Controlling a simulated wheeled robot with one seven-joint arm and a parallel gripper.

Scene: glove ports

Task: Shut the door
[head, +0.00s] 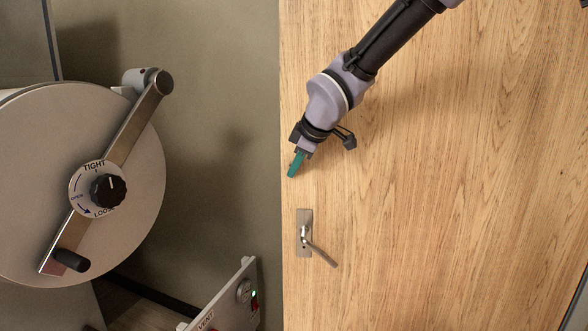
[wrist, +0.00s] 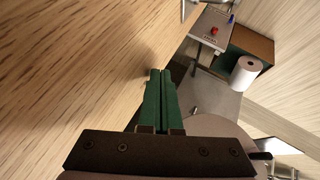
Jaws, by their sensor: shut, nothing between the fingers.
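The door (head: 440,200) is a large light wood-grain panel that fills the right half of the head view. Its lever handle (head: 318,252) sits on a metal plate near its left edge and slants down to the right. My gripper (head: 293,173) has green fingers, is shut and empty, and is above the handle near the door's left edge. In the wrist view the gripper's fingers (wrist: 160,100) are together, with the door (wrist: 70,70) at the left. I cannot tell whether the fingertips touch the door.
A round grey hatch (head: 40,200) with a bar and a TIGHT/LOOSE knob (head: 108,190) stands at the left. A panel marked VENT (head: 225,305) is low beside the door's left edge. The wrist view shows a white roll (wrist: 246,72) and a brown box (wrist: 250,45).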

